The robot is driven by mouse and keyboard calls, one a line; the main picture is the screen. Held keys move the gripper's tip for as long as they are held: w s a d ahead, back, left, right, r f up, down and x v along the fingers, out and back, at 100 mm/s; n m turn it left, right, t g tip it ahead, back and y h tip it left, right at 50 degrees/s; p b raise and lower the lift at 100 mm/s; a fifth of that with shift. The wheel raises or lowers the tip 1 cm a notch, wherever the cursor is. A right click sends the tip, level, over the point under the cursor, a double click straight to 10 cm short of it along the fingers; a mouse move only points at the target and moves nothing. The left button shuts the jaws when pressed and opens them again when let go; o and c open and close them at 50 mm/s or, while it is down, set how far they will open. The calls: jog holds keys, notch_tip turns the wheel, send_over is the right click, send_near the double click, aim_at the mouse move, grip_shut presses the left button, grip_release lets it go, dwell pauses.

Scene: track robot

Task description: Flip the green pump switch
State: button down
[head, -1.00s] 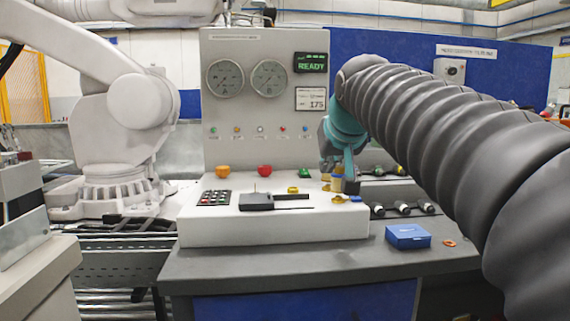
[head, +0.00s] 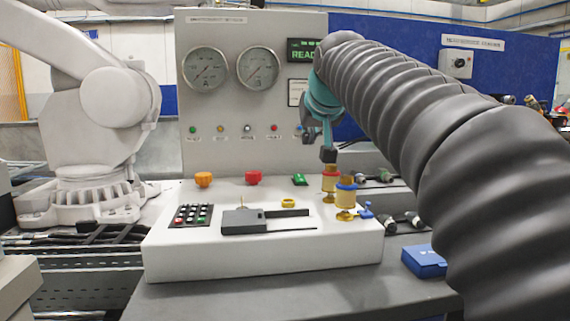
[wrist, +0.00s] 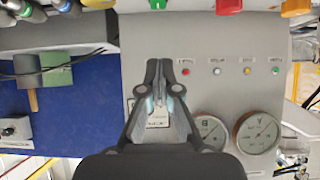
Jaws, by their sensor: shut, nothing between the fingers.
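The green switch (head: 299,179) is a small green rocker-like piece on the white console top (head: 225,262), right of a red knob (head: 253,177) and an orange knob (head: 204,179). A bit of green, likely the same switch, shows at the top edge of the wrist view (wrist: 158,4). My gripper (head: 328,155) is right of the green switch and above it in the head picture, near the upright grey panel. The fingers also show in the wrist view (wrist: 159,64), closed together with nothing between them. Which way the switch is tipped cannot be told.
A keypad (head: 191,215) and a black slider box (head: 243,221) lie in front. Gauges (head: 205,69) are on the panel. A blue box (head: 425,261) lies at right.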

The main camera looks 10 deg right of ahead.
jog(key=shift+w+r, duration=0.15)
jog(key=shift+w, duration=0.35)
jog(key=shift+w+a, duration=0.1)
send_over(299, 177)
jog(key=s, duration=0.1)
jog(key=f, duration=0.5)
jog(key=shift+s+f, duration=0.15)
jog(key=shift+s, duration=0.05)
jog(key=f, duration=0.1)
jog(key=w+f, duration=0.1)
jog(key=f, duration=0.1)
jog(key=shift+f, duration=0.1)
jog(key=shift+w+f, duration=0.2)
jog(key=shift+f, duration=0.35)
jog(key=shift+f, duration=0.1)
